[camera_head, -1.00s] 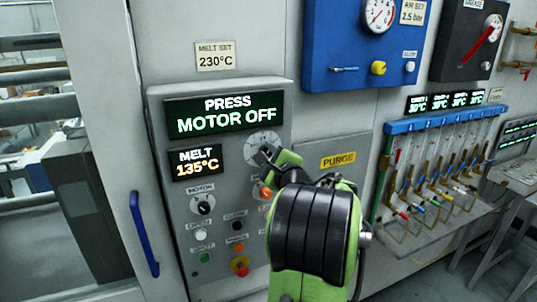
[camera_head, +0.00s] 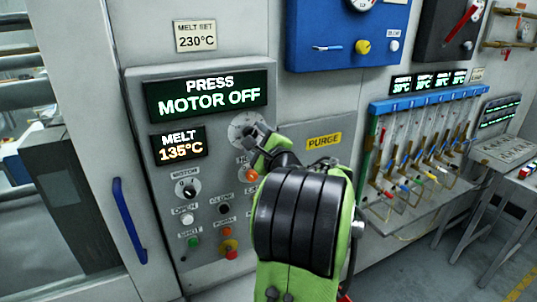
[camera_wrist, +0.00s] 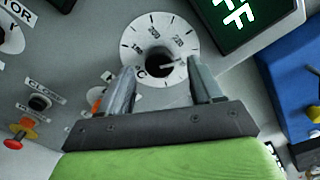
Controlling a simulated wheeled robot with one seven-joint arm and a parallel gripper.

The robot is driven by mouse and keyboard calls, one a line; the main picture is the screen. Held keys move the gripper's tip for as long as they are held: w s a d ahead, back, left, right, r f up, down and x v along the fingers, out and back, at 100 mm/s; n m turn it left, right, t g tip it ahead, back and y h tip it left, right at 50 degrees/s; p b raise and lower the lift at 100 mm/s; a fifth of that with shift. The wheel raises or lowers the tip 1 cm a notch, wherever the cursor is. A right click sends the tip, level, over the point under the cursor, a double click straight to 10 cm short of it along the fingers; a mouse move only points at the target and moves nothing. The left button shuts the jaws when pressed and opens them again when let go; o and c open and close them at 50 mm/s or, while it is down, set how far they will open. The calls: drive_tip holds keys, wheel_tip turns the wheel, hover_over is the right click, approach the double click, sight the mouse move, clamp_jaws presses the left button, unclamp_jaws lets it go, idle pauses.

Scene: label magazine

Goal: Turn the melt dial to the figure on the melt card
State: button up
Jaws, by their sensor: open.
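The melt card (camera_head: 196,37) reads MELT SET 230°C, on the wall above the grey press panel. The melt dial (camera_head: 236,122) is a white round scale on the panel, partly hidden by my gripper (camera_head: 254,137). In the wrist view the dial (camera_wrist: 137,37) shows a dark central knob with a pale pointer toward the lower right; 200 and 220 are readable. My gripper (camera_wrist: 160,68) is open, its fingers either side of the knob, over the dial's lower part. I cannot tell whether they touch it. The melt display (camera_head: 179,147) reads 135°C.
The press display (camera_head: 207,95) reads MOTOR OFF. Below the dial are a motor switch (camera_head: 187,188), several push buttons and a red emergency button (camera_head: 230,249). A PURGE label (camera_head: 324,140) is at the right. A blue box (camera_head: 345,40) sticks out at the upper right.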

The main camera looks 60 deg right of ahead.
drive_tip(key=b+v, duration=0.3)
drive_tip(key=v, duration=1)
drive_tip(key=shift+s, duration=0.2)
drive_tip(key=shift+a+f, duration=0.1)
drive_tip(key=shift+f, duration=0.05)
